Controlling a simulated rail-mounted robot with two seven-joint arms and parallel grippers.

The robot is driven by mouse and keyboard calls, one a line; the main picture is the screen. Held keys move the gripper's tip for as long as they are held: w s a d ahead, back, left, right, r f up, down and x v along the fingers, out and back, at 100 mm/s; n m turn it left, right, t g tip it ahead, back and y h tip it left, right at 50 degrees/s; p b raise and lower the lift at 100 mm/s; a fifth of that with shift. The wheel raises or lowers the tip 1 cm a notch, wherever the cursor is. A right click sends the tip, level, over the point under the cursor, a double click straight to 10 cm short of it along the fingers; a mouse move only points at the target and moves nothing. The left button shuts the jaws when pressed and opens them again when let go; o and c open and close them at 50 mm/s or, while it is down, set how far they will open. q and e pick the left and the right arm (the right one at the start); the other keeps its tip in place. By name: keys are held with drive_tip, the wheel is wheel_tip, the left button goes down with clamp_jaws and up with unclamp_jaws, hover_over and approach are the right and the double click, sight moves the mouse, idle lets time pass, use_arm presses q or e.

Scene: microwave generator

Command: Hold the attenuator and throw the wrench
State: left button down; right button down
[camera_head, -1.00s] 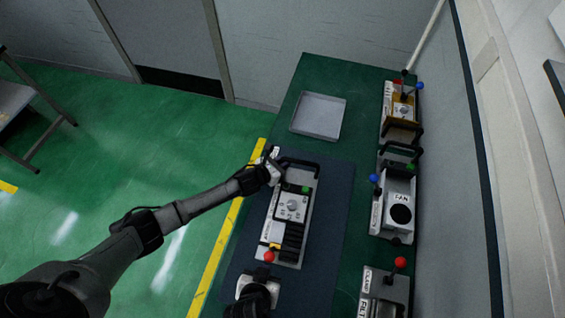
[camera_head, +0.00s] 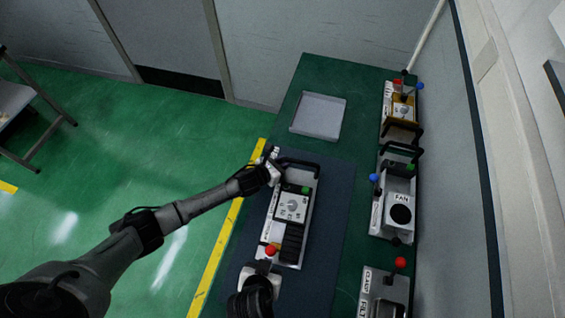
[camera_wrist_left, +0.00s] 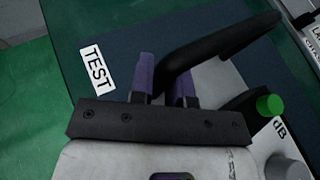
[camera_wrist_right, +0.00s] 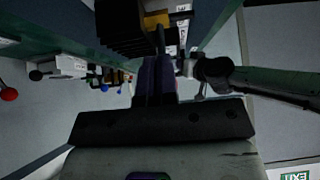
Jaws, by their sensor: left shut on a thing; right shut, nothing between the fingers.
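The device with a dB dial that I take for the attenuator (camera_head: 292,205) lies on the dark blue mat. It has a black handle at its far end, black fins and a yellow part near its close end. My left gripper (camera_head: 272,166) is shut on the black handle (camera_wrist_left: 215,52). My right gripper (camera_head: 264,268) is shut and empty at the device's near end, close to a red ball (camera_head: 270,251). Its closed fingers (camera_wrist_right: 158,65) point at the fins and yellow part in the right wrist view; contact is unclear. I recognise no loose wrench.
An empty grey tray (camera_head: 319,116) lies at the far end of the green table. Along the right edge stand an orange-topped unit (camera_head: 403,112), a FAN unit (camera_head: 398,208) and a FILT/CLAMP unit (camera_head: 385,290), with ball-tipped levers. A wall is behind them.

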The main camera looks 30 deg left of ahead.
sight(268, 252)
use_arm(q)
drive_tip(key=shift+s+f, duration=0.15)
drive_tip(key=shift+f, duration=0.05)
use_arm(e)
drive_tip(key=shift+w+a, duration=0.1)
drive_tip(key=shift+w, duration=0.45)
drive_tip(key=shift+w+a, duration=0.1)
drive_tip(key=shift+w, duration=0.15)
drive_tip(key=shift+w+a, duration=0.15)
drive_tip(key=shift+w, duration=0.3)
drive_tip(key=shift+w+a+r, duration=0.1)
drive_tip(key=shift+w, duration=0.15)
drive_tip(key=shift+w+a, duration=0.2)
drive_tip(key=shift+w, duration=0.25)
drive_tip(key=shift+w+a, duration=0.1)
drive_tip(key=shift+w, duration=0.1)
idle(0.3)
